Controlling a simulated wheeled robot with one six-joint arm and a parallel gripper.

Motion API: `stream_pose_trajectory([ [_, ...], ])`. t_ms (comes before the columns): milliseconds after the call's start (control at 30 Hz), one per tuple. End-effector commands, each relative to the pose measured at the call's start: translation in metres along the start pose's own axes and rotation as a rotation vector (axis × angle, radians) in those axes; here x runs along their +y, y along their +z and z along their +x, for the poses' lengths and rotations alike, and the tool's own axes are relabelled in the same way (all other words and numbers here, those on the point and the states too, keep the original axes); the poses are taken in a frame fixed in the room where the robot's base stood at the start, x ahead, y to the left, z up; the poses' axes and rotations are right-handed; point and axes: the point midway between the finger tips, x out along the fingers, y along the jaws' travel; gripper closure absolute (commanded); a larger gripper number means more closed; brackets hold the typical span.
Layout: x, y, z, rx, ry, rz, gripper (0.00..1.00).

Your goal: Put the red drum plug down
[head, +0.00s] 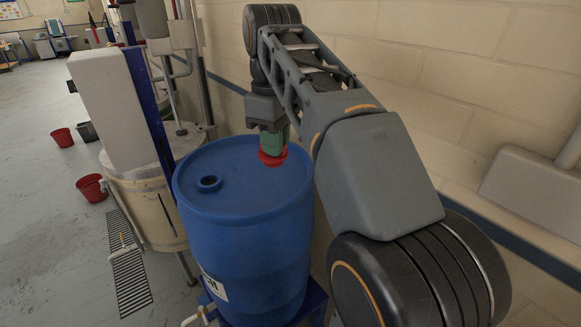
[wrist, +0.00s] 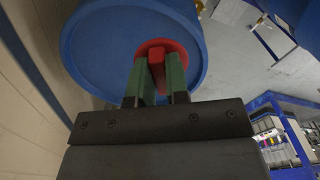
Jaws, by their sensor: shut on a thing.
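The red drum plug (head: 272,158) is at the top of the blue drum (head: 245,230), on the side near the wall. My gripper (head: 272,145) points down over the drum top and its green fingers are shut on the plug. In the wrist view the red plug (wrist: 157,62) shows its raised grip between the two green fingertips (wrist: 157,76), with its round red flange beyond them. The flange looks at or very close to the drum's lid; I cannot tell whether it touches. An open round bung hole (head: 208,184) shows on the left part of the lid.
A wooden vat (head: 150,205) and a white panel (head: 112,108) on a blue post stand left of the drum. Red buckets (head: 91,188) and a floor grate (head: 130,265) lie further left. The block wall (head: 450,80) is close on the right.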

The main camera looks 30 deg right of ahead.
Motion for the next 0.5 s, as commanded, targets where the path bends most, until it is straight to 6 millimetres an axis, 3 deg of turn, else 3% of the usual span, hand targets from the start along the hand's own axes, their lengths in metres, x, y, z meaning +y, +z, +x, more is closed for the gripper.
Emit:
stream_pose_trajectory([
  [200, -0.004, 0.012, -0.003, -0.001, -0.001, 0.309, 1.0],
  [367, -0.003, 0.015, -0.003, -0.001, -0.001, 0.431, 1.0],
  [500, 0.008, 0.006, 0.003, -0.004, -0.003, 0.475, 1.0],
])
